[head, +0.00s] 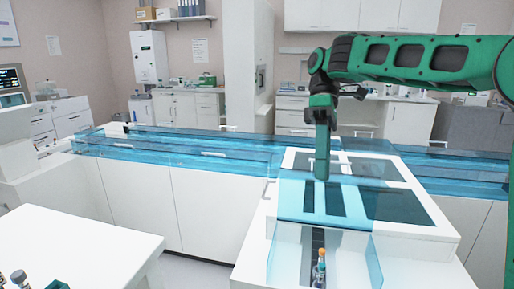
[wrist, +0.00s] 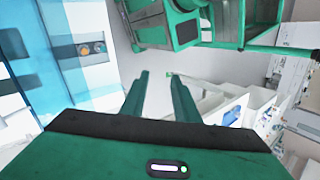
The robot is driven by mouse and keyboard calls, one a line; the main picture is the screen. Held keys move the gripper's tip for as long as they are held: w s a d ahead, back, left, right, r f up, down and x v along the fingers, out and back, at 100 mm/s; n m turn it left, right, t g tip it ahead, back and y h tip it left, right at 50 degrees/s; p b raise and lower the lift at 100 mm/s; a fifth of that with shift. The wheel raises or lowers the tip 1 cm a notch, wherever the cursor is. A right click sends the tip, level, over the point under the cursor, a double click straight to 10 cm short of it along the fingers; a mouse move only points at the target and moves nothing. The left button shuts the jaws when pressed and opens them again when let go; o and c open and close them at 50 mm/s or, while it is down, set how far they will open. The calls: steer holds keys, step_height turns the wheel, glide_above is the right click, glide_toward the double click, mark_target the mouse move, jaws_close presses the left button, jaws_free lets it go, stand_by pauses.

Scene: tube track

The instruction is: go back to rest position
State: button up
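My gripper shows in the wrist view (wrist: 159,85), its two green fingers apart with nothing between them. In the head view my green arm reaches in from the right and its end part hangs down above the blue-glazed white box; the fingers cannot be made out clearly there. A tube with an orange cap (head: 320,256) stands in the dark track slot (head: 305,250) at the front of the box, between blue clear panels. Round orange and grey tops (wrist: 91,48) show at the upper left of the wrist view, apart from the fingers.
The white box with blue clear cover (head: 425,228) stands below my arm. A long blue clear track cover (head: 180,150) runs along the white counter behind. A white table (head: 85,245) is at the front left, with small items at its edge. Floor shows between them.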

steer(key=s+d+f+m+t, duration=0.3)
steer(key=s+d+f+m, duration=0.6)
steer(key=s+d, duration=0.3)
steer(key=s+d+f+m+t, duration=0.3)
steer(key=s+d+f+m, duration=0.6)
steer(key=s+d, duration=0.4)
steer(key=shift+s+d+f+m+h, duration=0.25)
steer(key=shift+d+m+h, duration=0.2)
steer(key=shift+m, duration=0.25)
steer(key=shift+w+f, duration=0.3)
steer(key=shift+w, duration=0.4)
